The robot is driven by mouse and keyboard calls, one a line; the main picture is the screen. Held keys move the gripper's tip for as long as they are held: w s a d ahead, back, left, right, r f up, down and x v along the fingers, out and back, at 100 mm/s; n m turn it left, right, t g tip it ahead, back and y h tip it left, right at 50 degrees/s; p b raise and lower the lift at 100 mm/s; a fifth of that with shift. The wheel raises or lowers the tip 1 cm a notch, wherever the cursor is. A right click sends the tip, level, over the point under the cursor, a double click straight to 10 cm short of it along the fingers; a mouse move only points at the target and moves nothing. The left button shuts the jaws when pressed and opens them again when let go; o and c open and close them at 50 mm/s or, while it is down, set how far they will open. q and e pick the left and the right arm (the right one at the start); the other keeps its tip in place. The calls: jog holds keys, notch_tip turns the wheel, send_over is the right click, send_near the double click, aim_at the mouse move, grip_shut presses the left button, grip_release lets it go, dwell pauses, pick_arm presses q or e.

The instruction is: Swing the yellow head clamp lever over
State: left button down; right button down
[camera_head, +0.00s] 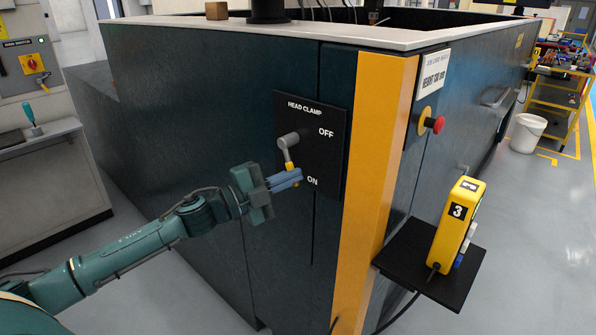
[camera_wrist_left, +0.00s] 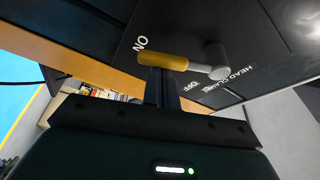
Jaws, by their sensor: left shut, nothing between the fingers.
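The head clamp lever is a grey pivot and arm (camera_head: 287,147) with a yellow grip at its lower end, on a black panel (camera_head: 326,150) marked HEAD CLAMP, OFF above and ON below. The lever hangs down toward ON. My left gripper (camera_head: 298,176) is shut, its fingertips at the yellow grip and covering part of it in the head view. In the left wrist view the yellow grip (camera_wrist_left: 162,60) lies across the shut fingertips (camera_wrist_left: 160,75), with nothing between them. Whether they touch it I cannot tell. My right gripper is not in view.
The panel is on a dark blue machine cabinet with a yellow corner post (camera_head: 375,190). A red emergency button (camera_head: 435,124) sticks out right of the post. A yellow pendant (camera_head: 457,225) stands on a black shelf (camera_head: 410,262).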

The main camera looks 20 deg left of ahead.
pick_arm(q)
jog(key=m, duration=0.1)
jog(key=a+m+p, duration=0.1)
jog(key=a+f+m+g, duration=0.1)
jog(key=m, duration=0.1)
jog(key=shift+w+a+y+p, duration=0.15)
jog(key=shift+w+y+p, duration=0.15)
jog(key=shift+w+p, duration=0.1)
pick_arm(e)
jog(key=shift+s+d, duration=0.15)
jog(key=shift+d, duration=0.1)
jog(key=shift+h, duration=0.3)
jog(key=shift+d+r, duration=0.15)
